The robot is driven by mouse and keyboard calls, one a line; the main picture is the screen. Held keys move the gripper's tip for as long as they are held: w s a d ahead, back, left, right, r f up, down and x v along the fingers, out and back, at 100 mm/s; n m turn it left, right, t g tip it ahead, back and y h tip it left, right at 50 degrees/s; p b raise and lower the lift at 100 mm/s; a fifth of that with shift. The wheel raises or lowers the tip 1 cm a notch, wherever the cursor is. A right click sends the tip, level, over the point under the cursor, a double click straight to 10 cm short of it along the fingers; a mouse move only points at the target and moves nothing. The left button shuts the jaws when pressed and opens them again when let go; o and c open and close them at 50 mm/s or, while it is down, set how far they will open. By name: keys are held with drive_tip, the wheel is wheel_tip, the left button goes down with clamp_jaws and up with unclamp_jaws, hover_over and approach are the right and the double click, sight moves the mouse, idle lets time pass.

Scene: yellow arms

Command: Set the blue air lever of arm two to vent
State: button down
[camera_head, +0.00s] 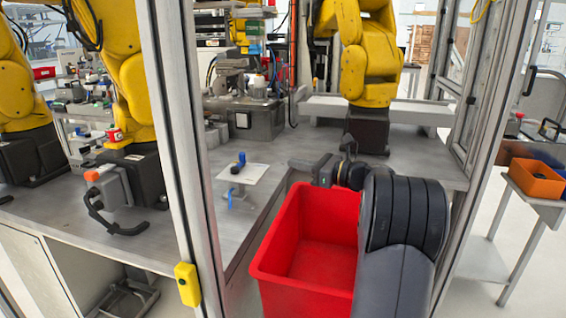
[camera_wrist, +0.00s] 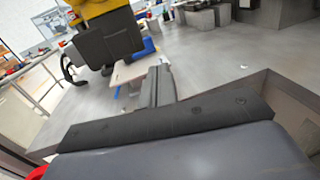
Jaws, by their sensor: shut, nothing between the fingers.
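A small blue lever or knob (camera_head: 238,159) stands on a pale plate (camera_head: 259,172) on the grey bench. A blue hose (camera_head: 230,198) hangs below it. In the wrist view the plate (camera_wrist: 127,72) and a bit of blue (camera_wrist: 149,46) show beside my gripper, partly hidden; the lever's setting is too small to read. Yellow arms stand at the left (camera_head: 122,85) and back centre (camera_head: 368,70); I cannot tell which is arm two. My gripper (camera_head: 293,163) is shut and empty, to the right of the plate and apart from it. Its fingers also show in the wrist view (camera_wrist: 160,75).
A red bin (camera_head: 320,265) stands below my arm. A metal post (camera_head: 185,150) with a yellow box (camera_head: 187,285) rises left of the plate. A grey unit with an orange knob (camera_head: 110,185) sits on the left bench. An orange crate (camera_head: 536,180) is on a right side table.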

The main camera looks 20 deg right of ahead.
drive_tip(key=shift+v, duration=1.05)
drive_tip(key=shift+w+d, duration=0.1)
drive_tip(key=shift+w, duration=0.05)
